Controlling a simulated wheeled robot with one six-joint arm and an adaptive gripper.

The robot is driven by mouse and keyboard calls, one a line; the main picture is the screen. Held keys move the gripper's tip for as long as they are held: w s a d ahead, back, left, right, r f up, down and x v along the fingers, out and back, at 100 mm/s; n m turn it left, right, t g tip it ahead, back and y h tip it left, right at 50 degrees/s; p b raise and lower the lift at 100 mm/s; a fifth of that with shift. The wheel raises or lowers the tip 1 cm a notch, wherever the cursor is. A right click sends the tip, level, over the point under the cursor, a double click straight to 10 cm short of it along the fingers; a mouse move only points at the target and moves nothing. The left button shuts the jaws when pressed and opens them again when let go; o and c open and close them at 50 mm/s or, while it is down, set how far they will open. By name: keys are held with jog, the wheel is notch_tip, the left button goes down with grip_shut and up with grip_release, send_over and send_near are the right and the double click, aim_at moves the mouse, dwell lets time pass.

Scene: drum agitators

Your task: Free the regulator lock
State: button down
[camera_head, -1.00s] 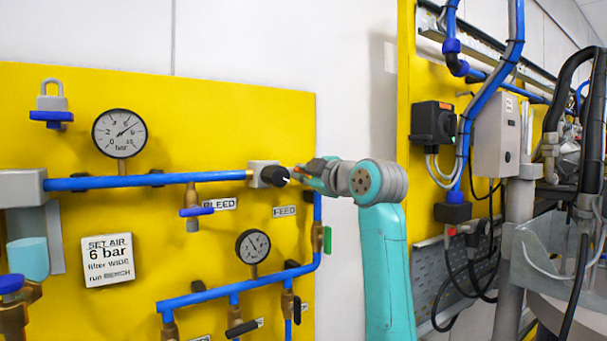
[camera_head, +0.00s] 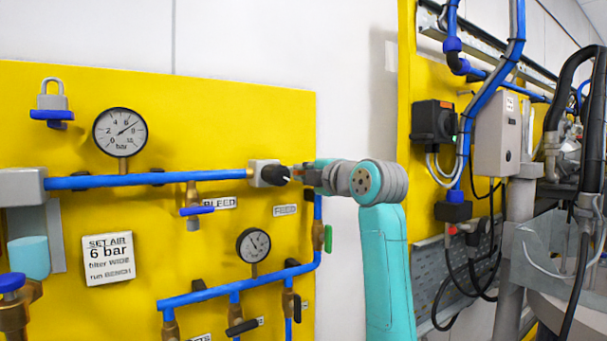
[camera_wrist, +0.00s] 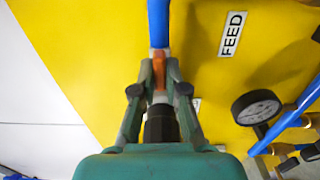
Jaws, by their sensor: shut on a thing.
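The regulator is a grey block (camera_head: 257,174) in the blue pipe at the upper right of the near yellow board. It has a black knob (camera_head: 274,175) with a white mark. My gripper (camera_head: 297,176) comes from the right and meets the knob's outer end. An orange-brown fitting and the blue pipe show at and beyond the fingertips.
A dial gauge (camera_head: 120,132) and a grey padlock (camera_head: 52,101) sit at the upper left. The BLEED valve's blue handle (camera_head: 197,210), a smaller gauge (camera_head: 254,244) and a green handle (camera_head: 328,238) lie below the regulator. White wall is right of the board.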

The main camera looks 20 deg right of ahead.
jog(key=shift+f, duration=0.1)
jog(key=c, duration=1.2)
grip_release()
jog(key=shift+s, duration=0.1)
jog(key=v, duration=1.2)
